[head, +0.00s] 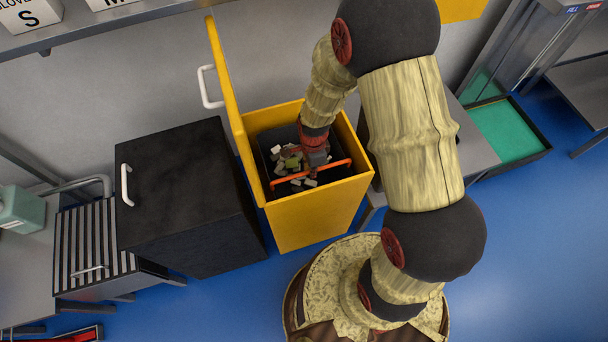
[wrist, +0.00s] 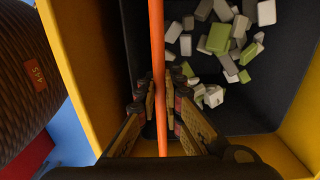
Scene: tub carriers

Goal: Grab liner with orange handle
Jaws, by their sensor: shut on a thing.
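The dark liner (wrist: 265,98) sits inside a yellow bin (head: 305,226), with its orange handle (head: 335,164) spanning the opening. The handle also runs top to bottom through the wrist view (wrist: 157,45). The liner holds several white, grey and green blocks. My gripper (wrist: 159,98) is shut on the orange handle, with fingers on both sides of it. In the head view my gripper (head: 315,165) reaches down into the bin and hides part of the handle and blocks.
The bin's yellow lid (head: 232,105) stands open on its left side. A black cabinet (head: 185,190) stands close on the left, with a striped unit (head: 85,250) beyond it. A shelf (head: 110,25) overhangs at the back. Blue floor (head: 220,310) is clear in front.

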